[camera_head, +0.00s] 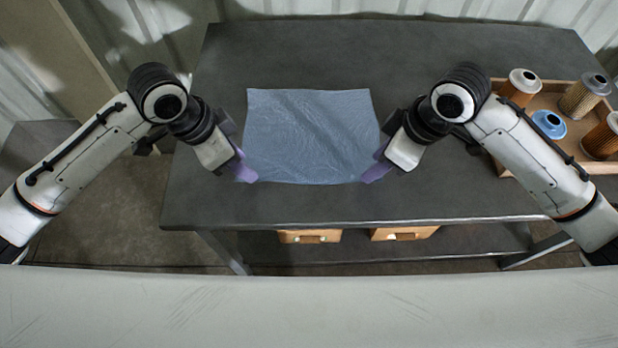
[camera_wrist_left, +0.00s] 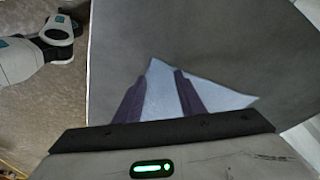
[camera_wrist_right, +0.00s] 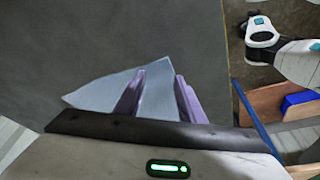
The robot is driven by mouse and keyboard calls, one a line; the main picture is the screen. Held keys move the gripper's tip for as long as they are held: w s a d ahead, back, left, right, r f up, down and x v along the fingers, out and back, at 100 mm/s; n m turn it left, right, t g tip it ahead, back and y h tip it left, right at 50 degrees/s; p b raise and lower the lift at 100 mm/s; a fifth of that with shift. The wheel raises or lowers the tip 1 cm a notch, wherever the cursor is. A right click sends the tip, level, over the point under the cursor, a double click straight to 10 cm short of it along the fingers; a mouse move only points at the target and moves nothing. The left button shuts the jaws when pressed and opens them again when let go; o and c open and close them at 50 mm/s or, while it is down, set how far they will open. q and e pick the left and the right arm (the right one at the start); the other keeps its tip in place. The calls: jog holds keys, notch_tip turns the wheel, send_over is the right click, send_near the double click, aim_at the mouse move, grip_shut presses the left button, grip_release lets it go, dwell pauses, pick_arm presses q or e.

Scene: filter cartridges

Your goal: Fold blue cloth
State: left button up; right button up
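The blue cloth (camera_head: 310,135) lies spread nearly flat on the dark table, with slight creases. My left gripper (camera_head: 248,176) is at the cloth's front left corner. In the left wrist view, the two purple fingers (camera_wrist_left: 158,76) stand apart, with cloth (camera_wrist_left: 160,95) showing between them. My right gripper (camera_head: 370,176) is at the cloth's front right corner. In the right wrist view its fingers (camera_wrist_right: 160,76) also stand apart, with cloth (camera_wrist_right: 157,98) showing between them. Whether either gripper touches the cloth cannot be told.
The dark table (camera_head: 300,50) is clear behind the cloth. Orange-brown boxes (camera_head: 310,237) sit below the tabletop.

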pick_arm(q)
jog(key=shift+f, duration=0.3)
pick_arm(e)
jog(key=shift+f, duration=0.3)
pick_arm(q)
jog(key=shift+f, duration=0.15)
pick_arm(e)
jog(key=shift+f, duration=0.15)
pick_arm(q)
jog(key=shift+c, duration=0.4)
pick_arm(e)
jog(key=shift+c, duration=0.4)
pick_arm(q)
jog(key=shift+f, duration=0.1)
grip_shut()
pick_arm(e)
grip_shut()
